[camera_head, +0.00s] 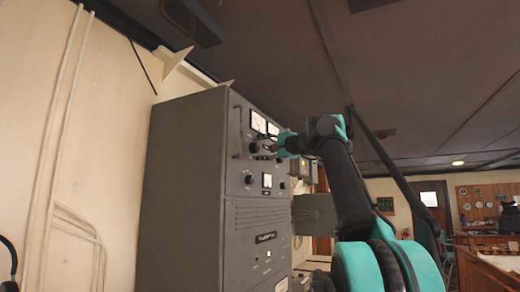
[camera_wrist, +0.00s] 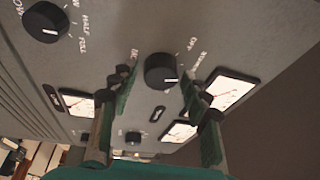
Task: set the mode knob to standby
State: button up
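A grey equipment cabinet (camera_head: 185,180) stands against the wall, with meters and knobs on its front. In the wrist view a round black knob (camera_wrist: 161,71) with a white pointer line sits on the panel. White lettering surrounds it, one word looking like OFF; the rest is too blurred to read surely, so I cannot confirm it is the mode knob. The pointer line slants toward the lower right. My gripper (camera_wrist: 158,88) is open, with one finger on each side of this knob and visible gaps to it. My gripper (camera_head: 278,146) is close to the panel in the head view.
Another black knob (camera_wrist: 45,22), with lettering like HALF and FULL, is at the upper left of the wrist view. Lit meters (camera_wrist: 230,90) lie right of the gripper. A vertical handle (camera_head: 238,132) runs along the cabinet's front edge. A grey box (camera_head: 313,213) juts out lower right.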

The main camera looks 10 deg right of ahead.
jog(key=shift+o, duration=0.5)
jog(key=v, duration=1.2)
